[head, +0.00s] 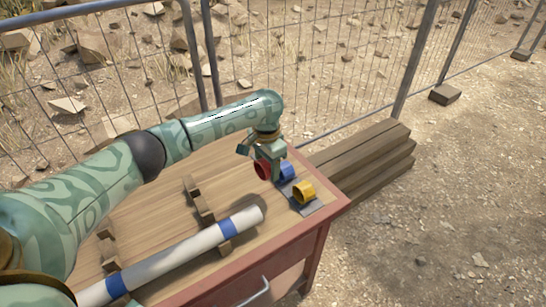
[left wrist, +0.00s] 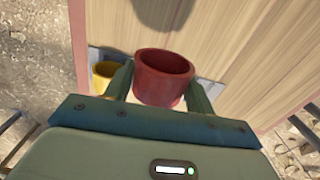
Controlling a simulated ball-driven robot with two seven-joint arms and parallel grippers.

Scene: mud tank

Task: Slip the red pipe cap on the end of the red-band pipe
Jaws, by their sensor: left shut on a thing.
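The red pipe cap (head: 263,168) is held in my left gripper (head: 268,162), over the right part of the workbench. In the left wrist view the cap (left wrist: 163,78) sits between the two fingers of the left gripper (left wrist: 162,88), its open end facing away from the palm. It looks raised off the bench, with a shadow on the wood beyond it. No pipe with red bands shows; my left arm covers part of the bench. A white pipe with blue bands (head: 187,257) lies across notched wooden supports. My right gripper is not in view.
A blue cap (head: 287,172) and a yellow cap (head: 303,191) stand on a grey mat (head: 312,209) at the bench's right end, close to my gripper. Stacked timbers (head: 372,160) and a wire fence lie beyond the bench.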

